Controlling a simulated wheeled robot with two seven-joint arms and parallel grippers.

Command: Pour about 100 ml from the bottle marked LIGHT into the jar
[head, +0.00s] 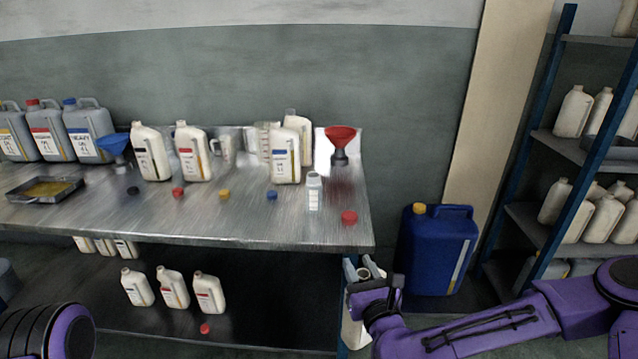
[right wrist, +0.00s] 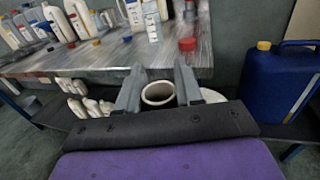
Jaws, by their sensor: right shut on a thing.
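My right gripper (head: 366,272) is shut on a whitish bottle (head: 353,334), just off the table's right front corner. The right wrist view looks down on its open, uncapped mouth (right wrist: 158,93) between the fingers. My gripper and wrist hide most of this bottle; I see no label on it, so I cannot tell whether it is marked LIGHT. A small clear jar (head: 314,191) with a bluish scale stands near the table's right end, apart from the gripper. It also shows in the right wrist view (right wrist: 152,26). My left gripper is out of view.
Bottles with black (head: 150,153), red (head: 193,152) and blue (head: 285,160) labels stand on the metal table (head: 260,228). A red funnel (head: 340,138) is behind the jar. Loose caps, including a red one (head: 349,217), lie in front. A blue canister (head: 437,250) stands right of the table.

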